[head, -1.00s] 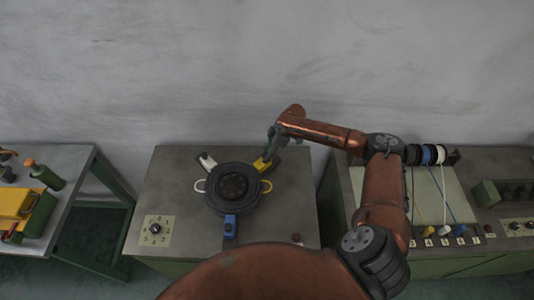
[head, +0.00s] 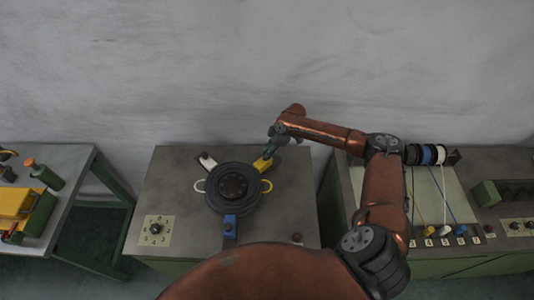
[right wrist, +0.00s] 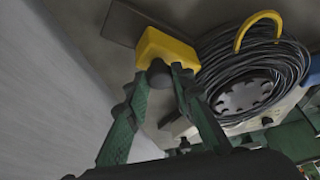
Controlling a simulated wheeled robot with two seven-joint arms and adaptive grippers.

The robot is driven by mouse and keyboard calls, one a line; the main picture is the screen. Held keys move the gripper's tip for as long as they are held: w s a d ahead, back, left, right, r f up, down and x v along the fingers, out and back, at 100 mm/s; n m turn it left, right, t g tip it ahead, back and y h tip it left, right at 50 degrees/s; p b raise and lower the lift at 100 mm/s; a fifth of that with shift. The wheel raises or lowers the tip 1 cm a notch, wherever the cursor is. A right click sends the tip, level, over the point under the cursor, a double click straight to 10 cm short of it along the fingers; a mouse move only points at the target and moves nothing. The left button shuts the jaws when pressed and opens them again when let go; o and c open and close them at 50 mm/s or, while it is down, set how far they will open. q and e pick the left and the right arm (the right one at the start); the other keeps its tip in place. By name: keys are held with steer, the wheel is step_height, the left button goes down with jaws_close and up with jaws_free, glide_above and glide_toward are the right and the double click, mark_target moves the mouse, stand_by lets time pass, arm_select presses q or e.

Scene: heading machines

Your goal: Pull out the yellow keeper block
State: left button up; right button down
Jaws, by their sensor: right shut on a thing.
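The yellow keeper block (head: 262,164) stands at the upper right of the dark wire coil (head: 212,190) on the middle machine's top. In the right wrist view the yellow block (right wrist: 163,48) has a dark round knob (right wrist: 159,72) facing me. My right gripper (head: 270,154) reaches it from behind; its green fingers (right wrist: 165,74) are shut on the knob. The block sits close beside the coil (right wrist: 255,75); whether they touch is unclear. My left gripper is not in view.
A white block (head: 207,161) and a blue block (head: 230,225) stand around the coil, with yellow and white loops at its sides. A dial plate (head: 156,231) is at front left. Benches flank the machine; the wall is behind.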

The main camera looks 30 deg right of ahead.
steer(key=d, duration=0.2)
steer(key=w+d+b, duration=0.1)
steer(key=d, duration=0.1)
steer(key=shift+d+f, duration=0.15)
steer(key=shift+d, duration=0.45)
steer(key=shift+r, duration=0.2)
steer(key=shift+w, duration=0.1)
steer(key=c, duration=1.7)
jaws_free()
steer(key=shift+d+f, duration=0.1)
steer(key=shift+o, duration=0.2)
steer(key=v, duration=1.2)
steer(key=shift+a, duration=0.25)
